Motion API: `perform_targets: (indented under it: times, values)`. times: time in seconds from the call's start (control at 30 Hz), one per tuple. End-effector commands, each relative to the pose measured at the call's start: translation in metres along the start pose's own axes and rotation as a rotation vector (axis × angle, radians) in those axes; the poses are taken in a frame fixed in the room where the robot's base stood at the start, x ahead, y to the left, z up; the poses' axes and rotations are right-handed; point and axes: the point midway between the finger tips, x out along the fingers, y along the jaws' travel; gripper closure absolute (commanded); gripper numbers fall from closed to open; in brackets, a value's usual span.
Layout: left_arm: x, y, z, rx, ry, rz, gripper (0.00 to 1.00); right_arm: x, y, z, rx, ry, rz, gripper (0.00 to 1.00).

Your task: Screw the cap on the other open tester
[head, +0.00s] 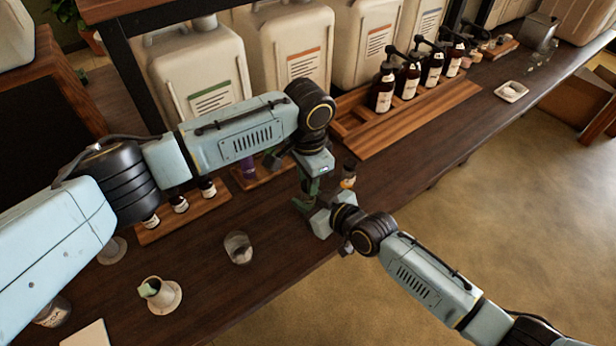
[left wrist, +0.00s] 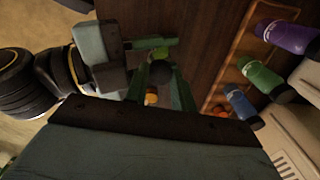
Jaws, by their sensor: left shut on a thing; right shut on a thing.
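My left gripper (head: 310,192) and my right gripper (head: 304,206) meet over the counter, fingers close together. In the left wrist view, a dark round cap (left wrist: 160,73) sits between the green fingers; the left is shut on it. The right, coming from the side, is shut at the same spot, on what seems to be the tester; its body is mostly hidden. Whether the cap is seated cannot be told. A small amber-and-cream item with a dark top (head: 348,180) shows just beyond the grippers. Purple (left wrist: 285,37), green (left wrist: 260,76) and blue (left wrist: 240,104) testers stand in a wooden rack.
A rack of small dark bottles (head: 180,204) stands left. Pump bottles (head: 384,92) stand on a wooden tray (head: 420,120) at the back, before large jugs (head: 290,45). Floor lies beyond the edge.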

Motion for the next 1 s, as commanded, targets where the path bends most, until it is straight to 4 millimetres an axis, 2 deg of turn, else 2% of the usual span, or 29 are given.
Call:
perform_targets:
  times: [0.5, 0.57, 0.7, 0.73, 0.9, 1.0]
  values:
    - [0.0006, -0.0003, 0.0000, 0.967, -0.001, 0.000, 1.00, -0.0001, 0.0001, 0.0005, 0.000, -0.001, 0.000, 1.00]
    - [0.0006, -0.0002, 0.0000, 1.043, -0.001, 0.000, 1.00, -0.0001, 0.0002, 0.0005, 0.000, -0.001, 0.000, 1.00]
    - [0.0006, -0.0002, -0.0001, 1.029, -0.001, 0.000, 1.00, -0.0001, 0.0002, 0.0005, 0.000, -0.001, 0.000, 1.00]
    - [0.0006, -0.0002, -0.0001, 1.029, -0.001, 0.000, 0.72, -0.0001, 0.0002, 0.0005, 0.000, -0.001, 0.000, 1.00]
    - [0.0006, -0.0001, -0.0001, 1.028, -0.001, 0.000, 0.50, -0.0001, 0.0001, 0.0005, 0.000, -0.001, 0.000, 1.00]
    - [0.0006, -0.0001, -0.0001, 1.027, -0.001, 0.000, 0.49, -0.0001, 0.0002, 0.0005, 0.000, -0.001, 0.000, 1.00]
